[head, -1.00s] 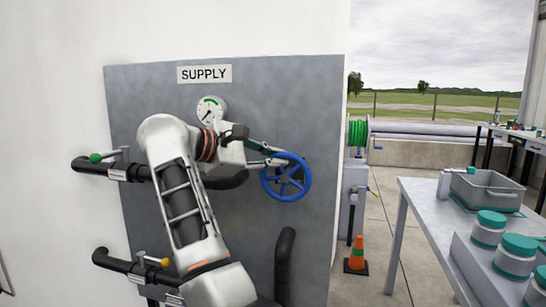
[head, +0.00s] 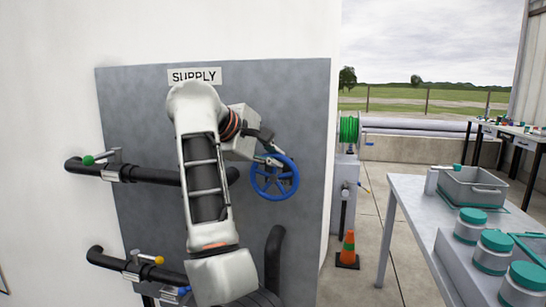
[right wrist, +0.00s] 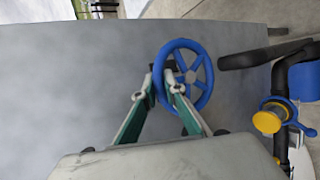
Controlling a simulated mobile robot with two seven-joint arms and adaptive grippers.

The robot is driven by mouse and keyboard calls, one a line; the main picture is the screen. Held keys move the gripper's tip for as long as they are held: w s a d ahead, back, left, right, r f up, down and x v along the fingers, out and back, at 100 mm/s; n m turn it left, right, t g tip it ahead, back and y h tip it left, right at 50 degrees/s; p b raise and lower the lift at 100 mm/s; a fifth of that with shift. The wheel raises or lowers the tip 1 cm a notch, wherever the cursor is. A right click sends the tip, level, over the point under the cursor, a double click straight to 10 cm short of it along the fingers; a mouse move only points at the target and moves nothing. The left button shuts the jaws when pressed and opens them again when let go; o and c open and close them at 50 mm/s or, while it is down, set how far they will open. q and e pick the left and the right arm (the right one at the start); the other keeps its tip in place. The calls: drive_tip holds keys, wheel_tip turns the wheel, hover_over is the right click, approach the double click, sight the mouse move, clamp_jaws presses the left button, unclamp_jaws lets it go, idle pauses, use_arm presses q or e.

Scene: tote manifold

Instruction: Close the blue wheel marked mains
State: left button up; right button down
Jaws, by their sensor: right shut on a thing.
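The blue wheel (head: 297,179) is mounted on the right part of the grey panel, and it shows in the right wrist view (right wrist: 209,77). My right gripper (head: 275,159) is shut on the wheel's rim, at its upper part in the head view. In the right wrist view its two green-sided fingers (right wrist: 161,82) meet the rim at the left. No marking on the wheel is readable. My left gripper is not in view.
The grey panel (head: 305,110) bears a SUPPLY sign (head: 194,76), black pipes with a green-knobbed lever (head: 89,160) and a yellow-knobbed lever (head: 158,260). A table (head: 405,190) with a tray and jars stands right. A cone (head: 348,248) stands on the floor between.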

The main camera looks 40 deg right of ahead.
drive_tip(key=shift+d+f, duration=0.1)
drive_tip(key=c, duration=2.4)
unclamp_jaws()
drive_tip(key=shift+s+d, duration=0.1)
drive_tip(key=shift+d, duration=0.05)
drive_tip(key=shift+o, duration=0.2)
